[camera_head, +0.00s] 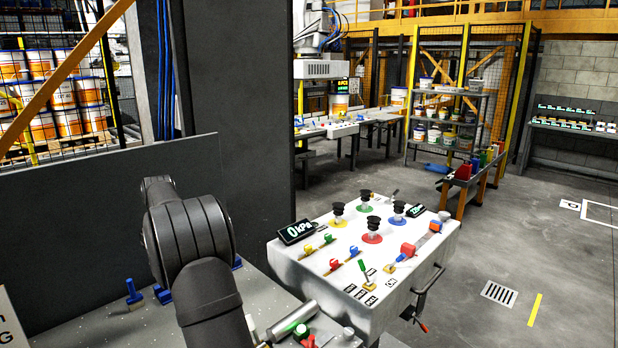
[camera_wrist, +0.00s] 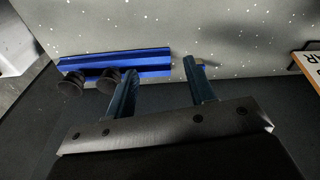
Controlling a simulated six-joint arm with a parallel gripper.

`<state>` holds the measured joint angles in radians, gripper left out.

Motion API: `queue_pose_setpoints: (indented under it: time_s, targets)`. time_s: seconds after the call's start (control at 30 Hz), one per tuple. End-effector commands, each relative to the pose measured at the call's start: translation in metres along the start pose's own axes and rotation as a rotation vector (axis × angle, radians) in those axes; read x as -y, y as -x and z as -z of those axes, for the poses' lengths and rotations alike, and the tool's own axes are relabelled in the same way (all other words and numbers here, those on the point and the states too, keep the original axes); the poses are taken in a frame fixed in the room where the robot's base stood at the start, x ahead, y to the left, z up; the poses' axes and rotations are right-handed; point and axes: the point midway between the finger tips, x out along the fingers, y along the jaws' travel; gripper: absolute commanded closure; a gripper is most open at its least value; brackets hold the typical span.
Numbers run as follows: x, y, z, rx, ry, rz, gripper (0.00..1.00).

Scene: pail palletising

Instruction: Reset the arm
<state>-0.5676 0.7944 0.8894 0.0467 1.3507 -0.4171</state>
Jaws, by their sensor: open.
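My gripper (camera_wrist: 160,68) shows in the wrist view with its two blue-grey fingers spread apart. Nothing is between the fingers that I can tell is held. A blue bar (camera_wrist: 152,66) lies on the speckled grey surface beyond the fingertips. Two black cup-shaped pieces (camera_wrist: 108,81) stand by the bar, left of the left finger. Whether the fingers touch the bar cannot be told. In the head view my black arm (camera_head: 195,240) rises at the lower left; my gripper is hidden there.
A white control console (camera_head: 340,235) with knobs, levers and a "0 kPa" display (camera_head: 297,231) stands right of my arm. A dark panel (camera_head: 90,230) stands behind the arm at left. A speckled bench top (camera_head: 110,325) lies below. Open floor (camera_head: 480,260) is at right.

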Motion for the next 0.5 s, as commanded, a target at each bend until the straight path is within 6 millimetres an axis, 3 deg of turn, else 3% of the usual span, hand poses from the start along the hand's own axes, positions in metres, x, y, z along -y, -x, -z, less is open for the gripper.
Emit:
queue_pose_setpoints:
  time_s: [0.3, 0.5]
  targets:
    - [-0.059, -0.018, 0.009, -0.001, 0.000, 0.001, 0.50]
    - [-0.080, -0.025, 0.010, -0.003, 0.003, 0.001, 0.50]
